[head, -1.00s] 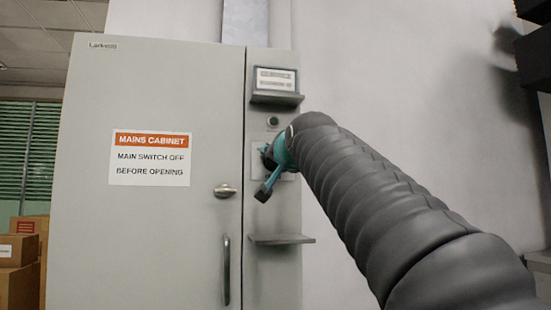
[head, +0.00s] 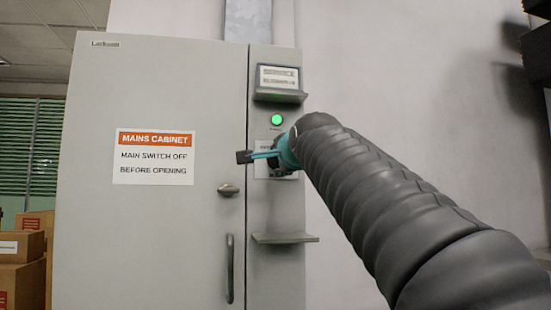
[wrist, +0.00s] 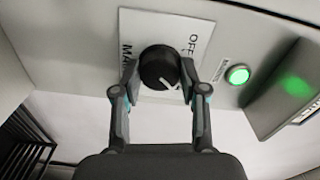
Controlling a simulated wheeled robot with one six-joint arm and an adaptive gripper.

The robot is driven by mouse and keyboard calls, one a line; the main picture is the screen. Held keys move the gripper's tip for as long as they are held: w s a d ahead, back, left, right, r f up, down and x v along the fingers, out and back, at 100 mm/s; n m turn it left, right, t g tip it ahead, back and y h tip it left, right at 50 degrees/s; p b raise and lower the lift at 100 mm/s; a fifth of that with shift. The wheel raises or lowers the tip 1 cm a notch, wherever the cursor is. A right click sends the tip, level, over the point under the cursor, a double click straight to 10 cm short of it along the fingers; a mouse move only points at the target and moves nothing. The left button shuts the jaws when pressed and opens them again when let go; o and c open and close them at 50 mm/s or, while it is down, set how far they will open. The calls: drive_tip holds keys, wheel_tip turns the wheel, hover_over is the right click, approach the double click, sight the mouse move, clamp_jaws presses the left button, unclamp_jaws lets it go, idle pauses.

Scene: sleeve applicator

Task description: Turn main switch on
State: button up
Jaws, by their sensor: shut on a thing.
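The main switch is a round black knob (wrist: 158,66) with a white pointer mark, on a white plate (wrist: 131,25) lettered MAIN and OFF. The wrist view shows my gripper (wrist: 160,72) shut on the knob, one finger on each side. The pointer is turned away from the OFF lettering, toward the lower right. In the head view my wrist and gripper (head: 284,157) cover the knob and part of the plate. The round lamp (head: 277,119) above the switch is lit green; it also shows in the wrist view (wrist: 238,74).
The grey mains cabinet (head: 90,230) has its door closed, with a latch (head: 228,190) and a long handle (head: 230,268). Boxes (head: 22,245) stand at the left.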

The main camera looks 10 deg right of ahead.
drive_tip(key=shift+m, duration=0.6)
drive_tip(key=o, duration=1.1)
drive_tip(key=shift+o, duration=0.2)
drive_tip(key=s, duration=1.2)
drive_tip(key=shift+f, duration=0.1)
